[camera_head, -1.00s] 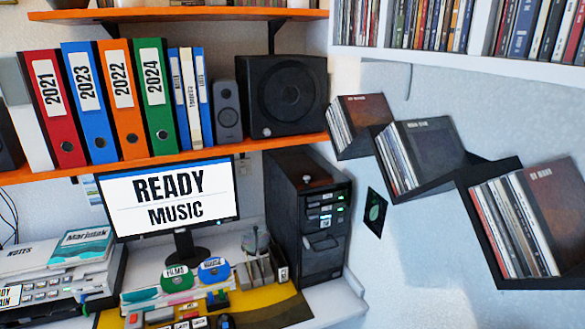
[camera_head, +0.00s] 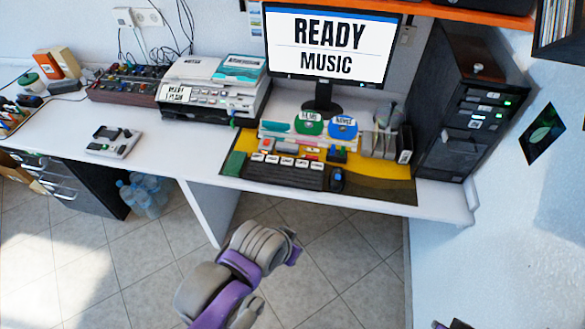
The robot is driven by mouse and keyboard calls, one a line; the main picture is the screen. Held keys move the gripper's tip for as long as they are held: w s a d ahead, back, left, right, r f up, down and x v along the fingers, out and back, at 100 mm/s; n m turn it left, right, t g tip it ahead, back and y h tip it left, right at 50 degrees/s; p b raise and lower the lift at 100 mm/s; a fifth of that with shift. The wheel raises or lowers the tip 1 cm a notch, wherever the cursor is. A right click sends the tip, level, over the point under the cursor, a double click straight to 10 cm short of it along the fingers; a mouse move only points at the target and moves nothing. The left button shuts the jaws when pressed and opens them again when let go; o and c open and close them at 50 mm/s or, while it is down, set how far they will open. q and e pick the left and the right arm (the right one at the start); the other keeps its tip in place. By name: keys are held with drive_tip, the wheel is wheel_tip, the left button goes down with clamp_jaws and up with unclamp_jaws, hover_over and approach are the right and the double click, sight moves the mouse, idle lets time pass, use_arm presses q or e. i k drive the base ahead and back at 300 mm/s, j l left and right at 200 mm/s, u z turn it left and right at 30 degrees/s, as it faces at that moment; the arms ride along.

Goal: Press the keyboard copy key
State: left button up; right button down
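The dark keyboard (camera_head: 284,176) lies on a yellow mat (camera_head: 392,188) at the front of the white desk, below the monitor. A row of several white-topped keys or labels (camera_head: 287,161) runs along its back edge; their lettering is too small to read, so I cannot tell which is the copy key. The monitor (camera_head: 328,46) shows "READY MUSIC". A grey and purple arm of mine shows low in the middle, in front of the desk and apart from the keyboard. No gripper fingers can be made out on it. Only a sliver of my other arm shows at the bottom right.
A dark mouse (camera_head: 337,180) sits right of the keyboard. Behind are green and blue discs (camera_head: 342,127). A black computer tower (camera_head: 466,101) stands right, a printer (camera_head: 216,89) left. A small white device (camera_head: 114,141) lies on the left desk. Floor in front is tiled, with water bottles (camera_head: 146,194) underneath.

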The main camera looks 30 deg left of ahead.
sight(257, 156)
drive_tip(key=u, duration=1.45)
